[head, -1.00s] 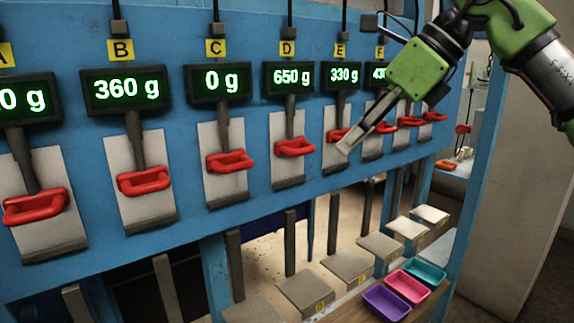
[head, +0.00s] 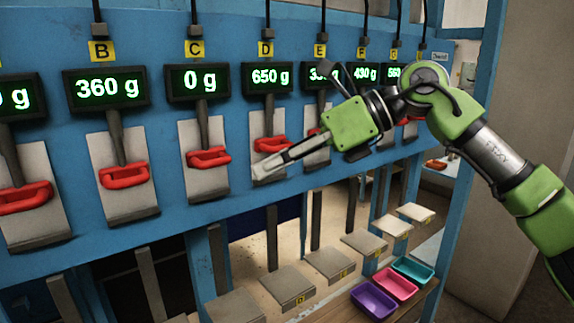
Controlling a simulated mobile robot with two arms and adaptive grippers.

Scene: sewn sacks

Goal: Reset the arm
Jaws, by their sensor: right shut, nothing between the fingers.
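My right arm comes in from the right edge in green and grey links. Its gripper (head: 258,172) is shut and empty, with its fingertips pointing left. The fingertips are in front of the lower part of the station marked D, just below the red handle (head: 270,144) there. I cannot tell whether they touch the panel. The gripper body covers part of station E and its display. My left gripper is not in view.
A blue rack (head: 165,165) carries several weight displays, such as 360 g (head: 107,88), above red handles (head: 124,175). Purple (head: 373,300), pink (head: 396,284) and teal (head: 413,270) trays stand on a wooden shelf at lower right. Grey plates (head: 274,286) sit below the rack.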

